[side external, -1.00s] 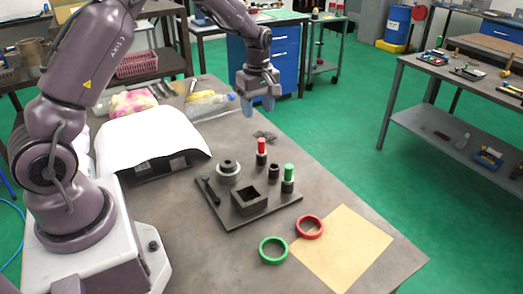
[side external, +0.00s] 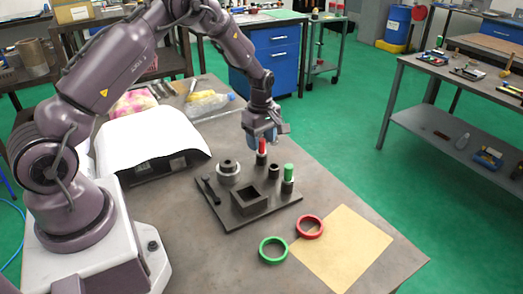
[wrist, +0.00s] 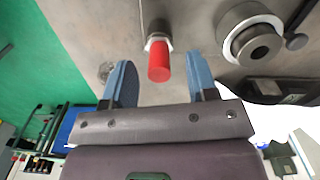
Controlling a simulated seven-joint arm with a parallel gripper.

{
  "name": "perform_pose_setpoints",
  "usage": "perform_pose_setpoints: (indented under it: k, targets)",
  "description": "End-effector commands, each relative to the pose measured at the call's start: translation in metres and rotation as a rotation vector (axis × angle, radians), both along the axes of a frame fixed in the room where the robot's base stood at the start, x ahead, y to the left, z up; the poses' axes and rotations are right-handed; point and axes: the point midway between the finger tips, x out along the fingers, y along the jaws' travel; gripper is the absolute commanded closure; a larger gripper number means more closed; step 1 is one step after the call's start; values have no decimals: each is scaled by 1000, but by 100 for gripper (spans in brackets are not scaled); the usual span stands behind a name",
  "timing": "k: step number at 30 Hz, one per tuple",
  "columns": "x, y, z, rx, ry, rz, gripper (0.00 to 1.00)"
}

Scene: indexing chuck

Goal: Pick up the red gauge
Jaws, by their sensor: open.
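A gap shows between each finger and the gauge.
A green gauge (side external: 289,172) stands in a holder on the right of the plate. A grey chuck (side external: 228,172), a square dark block (side external: 249,200) and an empty dark holder (side external: 274,171) stand nearby. A green ring (side external: 273,250) and a red ring (side external: 310,227) lie on the table in front.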

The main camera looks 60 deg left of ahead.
Motion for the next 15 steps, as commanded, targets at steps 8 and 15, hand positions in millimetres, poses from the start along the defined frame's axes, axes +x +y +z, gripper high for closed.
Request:
perform_pose_setpoints:
  k: [8, 15]
  targets:
    - [1, 1, -24, 1, -2, 0, 47]
    - [1, 1, -23, 1, -2, 0, 63]
